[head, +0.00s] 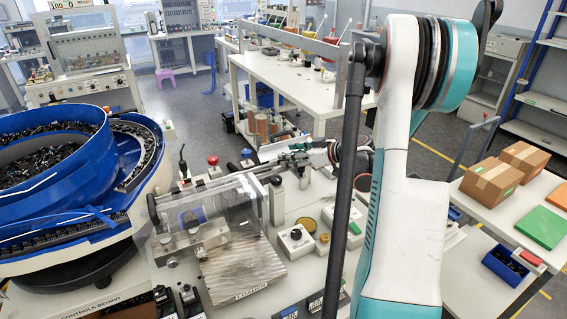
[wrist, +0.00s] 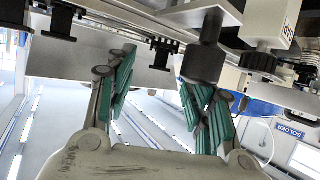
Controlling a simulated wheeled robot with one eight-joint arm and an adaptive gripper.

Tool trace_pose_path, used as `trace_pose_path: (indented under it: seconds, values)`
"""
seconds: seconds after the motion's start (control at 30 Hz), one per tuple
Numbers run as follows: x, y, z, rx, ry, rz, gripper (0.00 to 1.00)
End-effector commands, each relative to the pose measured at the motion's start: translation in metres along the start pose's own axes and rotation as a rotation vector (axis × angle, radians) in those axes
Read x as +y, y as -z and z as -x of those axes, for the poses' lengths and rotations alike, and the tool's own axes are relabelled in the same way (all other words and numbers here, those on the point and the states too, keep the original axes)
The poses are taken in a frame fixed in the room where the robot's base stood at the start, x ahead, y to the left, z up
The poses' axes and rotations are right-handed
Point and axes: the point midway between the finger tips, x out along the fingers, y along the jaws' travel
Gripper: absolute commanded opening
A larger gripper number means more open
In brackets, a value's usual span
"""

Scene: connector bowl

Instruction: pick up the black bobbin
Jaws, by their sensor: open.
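My gripper (wrist: 158,72) is open in the wrist view, with its teal-padded fingers apart and nothing between them. In the head view my gripper (head: 322,146) is small and partly hidden by my arm, beside the metal rails of the bench machine. No thing is plainly the black bobbin.
A blue bowl feeder (head: 60,215) full of dark parts stands left. A clear-covered fixture (head: 205,215) and a grey box with a black knob (head: 296,240) are on the bench. Cartons (head: 492,182) and a blue bin (head: 505,266) are on the right table.

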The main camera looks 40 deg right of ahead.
Motion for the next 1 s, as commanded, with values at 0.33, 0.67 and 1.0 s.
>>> trace_pose_path:
  seconds: [0.33, 0.67, 1.0]
  values:
    - [0.001, 0.0, -0.027, 0.0, -0.001, 0.0, 0.48]
    - [0.001, 0.0, -0.027, 0.0, -0.001, 0.001, 0.12]
    - [0.001, 0.002, -0.025, 0.0, -0.001, 0.0, 0.12]
